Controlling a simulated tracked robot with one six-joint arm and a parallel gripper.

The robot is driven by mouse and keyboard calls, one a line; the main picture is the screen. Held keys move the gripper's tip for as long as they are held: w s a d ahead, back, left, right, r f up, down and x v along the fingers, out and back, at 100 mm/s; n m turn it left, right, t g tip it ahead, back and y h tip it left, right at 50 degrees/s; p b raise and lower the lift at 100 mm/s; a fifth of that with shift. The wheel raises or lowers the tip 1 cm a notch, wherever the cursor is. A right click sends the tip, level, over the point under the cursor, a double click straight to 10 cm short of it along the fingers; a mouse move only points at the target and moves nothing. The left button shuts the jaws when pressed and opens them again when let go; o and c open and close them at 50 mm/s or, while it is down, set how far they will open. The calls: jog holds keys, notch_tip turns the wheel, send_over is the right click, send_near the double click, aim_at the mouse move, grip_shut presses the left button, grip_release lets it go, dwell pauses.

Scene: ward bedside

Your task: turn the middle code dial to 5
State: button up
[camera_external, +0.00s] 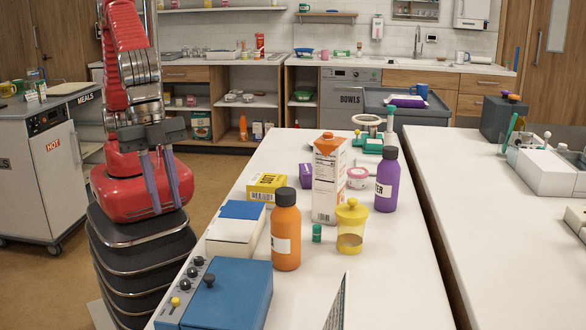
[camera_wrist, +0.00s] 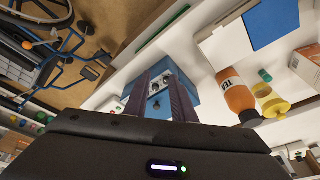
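The blue box (camera_external: 235,288) stands at the front left of the white table, with a grey panel along its left side. The panel holds a row of black dials and a yellow knob (camera_external: 175,302). The middle black dial (camera_external: 186,272) is small; its setting and any digits cannot be read. In the wrist view the blue box (camera_wrist: 165,66) and its dials show between and beyond my fingers. My gripper (camera_external: 170,207) hangs fingers down, left of the table and apart from the panel. Its two fingers are spread with nothing between them.
A white box with a blue top (camera_external: 235,227) stands just behind the blue box. An orange bottle (camera_external: 286,230) stands to its right, near a yellow-lidded jar (camera_external: 351,226), a carton (camera_external: 327,180) and a purple bottle (camera_external: 386,180). A second white counter (camera_external: 480,210) lies right.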

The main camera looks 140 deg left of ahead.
jog(key=s+a+r, duration=0.1)
jog(key=s+a, duration=0.1)
jog(key=s, duration=0.7)
jog(key=s+a+r, duration=0.2)
jog(key=s, duration=0.7)
jog(key=shift+s+a+g, duration=0.25)
jog(key=shift+s+g, duration=0.05)
jog(key=shift+s, duration=0.1)
jog(key=s+a+r+t, duration=0.1)
jog(key=s+a+r, duration=0.1)
jog(key=s, duration=0.6)
jog(key=s+a+r+t, duration=0.1)
jog(key=s+a, duration=0.1)
jog(key=s, duration=0.6)
jog(key=shift+s+r+n+t, duration=0.3)
jog(key=shift+r+n+t, duration=0.1)
jog(key=shift+c, duration=0.3)
